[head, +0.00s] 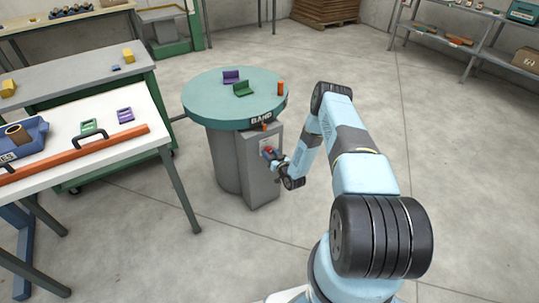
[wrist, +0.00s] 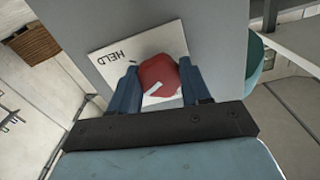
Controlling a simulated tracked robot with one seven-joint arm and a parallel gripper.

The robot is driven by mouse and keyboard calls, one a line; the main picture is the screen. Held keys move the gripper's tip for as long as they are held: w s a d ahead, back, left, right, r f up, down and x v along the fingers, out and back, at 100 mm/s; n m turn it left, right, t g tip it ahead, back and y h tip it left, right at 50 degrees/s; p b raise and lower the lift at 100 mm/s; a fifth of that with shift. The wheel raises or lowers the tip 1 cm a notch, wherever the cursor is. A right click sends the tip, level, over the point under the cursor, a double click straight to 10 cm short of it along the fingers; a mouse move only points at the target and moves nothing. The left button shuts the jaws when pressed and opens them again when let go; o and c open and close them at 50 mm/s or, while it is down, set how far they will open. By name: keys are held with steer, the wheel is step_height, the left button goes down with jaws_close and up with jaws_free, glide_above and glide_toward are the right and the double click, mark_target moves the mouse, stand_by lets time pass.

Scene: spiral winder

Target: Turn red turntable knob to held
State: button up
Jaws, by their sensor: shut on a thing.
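The red knob (wrist: 158,76) sits on a white plate (wrist: 112,62) on the grey face of the turntable's control box. The plate carries the word HELD at its left in the wrist view. A pale pointer mark on the knob slants across its lower part. My gripper (wrist: 158,84) has its two blue fingers shut on the knob, one on each side. In the head view my gripper (head: 274,155) reaches the front of the grey box (head: 260,178) under the green turntable (head: 208,100). The knob is mostly hidden there.
On the turntable are a purple piece (head: 231,76), a green piece (head: 243,88) and an orange cylinder (head: 281,87). A white table (head: 140,143) with a blue bin (head: 22,136) and a long orange bar (head: 75,155) stands at left. Open floor lies right.

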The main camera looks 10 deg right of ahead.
steer(key=m, duration=0.6)
steer(key=shift+s+f, duration=0.15)
steer(key=m, duration=0.5)
steer(key=shift+m, duration=0.3)
steer(key=o, duration=1.1)
steer(key=shift+r, duration=0.2)
steer(key=shift+c, duration=0.2)
steer(key=v, duration=1.3)
steer(key=shift+s, duration=0.25)
